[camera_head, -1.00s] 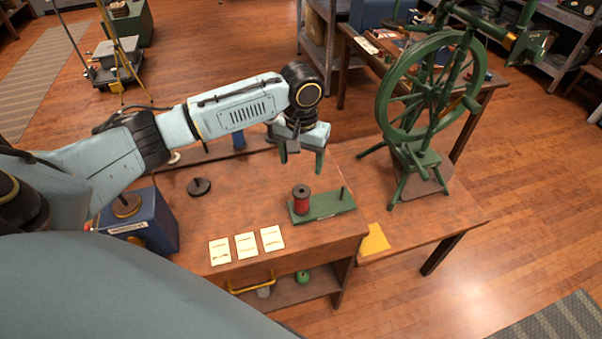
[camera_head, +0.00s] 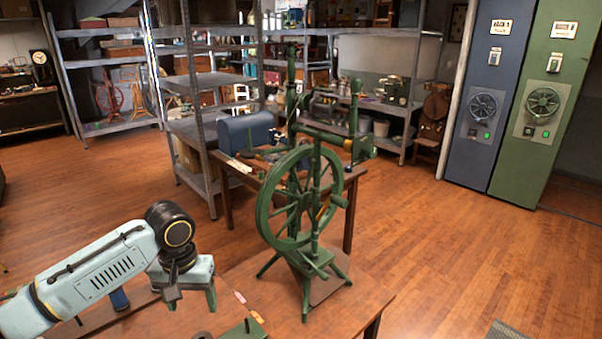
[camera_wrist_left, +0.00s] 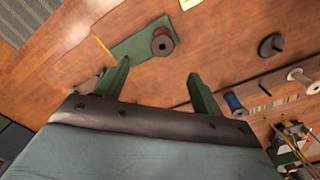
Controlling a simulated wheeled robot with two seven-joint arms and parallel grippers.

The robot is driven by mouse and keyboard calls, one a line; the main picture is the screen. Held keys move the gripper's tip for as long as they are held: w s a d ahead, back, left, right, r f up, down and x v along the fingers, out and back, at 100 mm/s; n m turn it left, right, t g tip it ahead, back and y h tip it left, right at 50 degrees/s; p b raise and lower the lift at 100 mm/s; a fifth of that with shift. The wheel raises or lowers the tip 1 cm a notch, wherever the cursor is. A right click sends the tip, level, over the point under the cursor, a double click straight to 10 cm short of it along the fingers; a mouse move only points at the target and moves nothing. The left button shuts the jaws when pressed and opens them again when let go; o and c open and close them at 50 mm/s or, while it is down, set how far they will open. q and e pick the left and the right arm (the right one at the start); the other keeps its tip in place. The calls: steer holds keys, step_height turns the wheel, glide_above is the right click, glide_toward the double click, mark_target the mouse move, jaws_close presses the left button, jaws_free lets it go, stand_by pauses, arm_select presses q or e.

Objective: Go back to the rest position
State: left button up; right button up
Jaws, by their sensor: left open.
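My left gripper (camera_head: 191,298) hangs at the lower left of the head view, above the wooden table (camera_head: 355,293), with its two green fingers apart. In the left wrist view its fingers (camera_wrist_left: 157,72) are spread with nothing between them. A red spool (camera_wrist_left: 162,42) stands on a green board (camera_wrist_left: 130,47) on the table, beyond the fingertips and apart from them. Part of the green board (camera_head: 243,330) also shows at the bottom edge of the head view. My right gripper is in neither view.
A green spinning wheel (camera_head: 318,235) stands on the table, right of my left gripper. Behind it is a table with a blue box (camera_head: 246,133). Metal shelves (camera_head: 205,85) stand behind. Blue (camera_head: 490,100) and green (camera_head: 545,100) cabinets stand at right. Open floor (camera_head: 450,240) lies between.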

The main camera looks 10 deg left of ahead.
arm_select(q)
steer(key=s+d+f+m+t+h, duration=0.2)
steer(key=s+d+f+m, duration=0.3)
steer(key=s+d+f, duration=0.6)
steer(key=s+a+r+n+t+y, duration=0.1)
steer(key=s+a, duration=0.1)
steer(key=s, duration=0.5)
steer(key=s+a+r+t+y, duration=0.1)
steer(key=s+a, duration=0.2)
steer(key=s, duration=0.5)
step_height(320, 180, down, 27)
steer(key=s+g+b, duration=0.1)
steer(key=g+b, duration=0.1)
steer(key=b, duration=0.1)
steer(key=s+a+f+g+b, duration=0.1)
steer(key=s+a+f+b, duration=0.1)
steer(key=s+f, duration=1.4)
step_height(320, 180, down, 3)
steer(key=shift+s+a+r+b, duration=0.2)
steer(key=shift+s+b, duration=0.15)
steer(key=shift+b, duration=0.3)
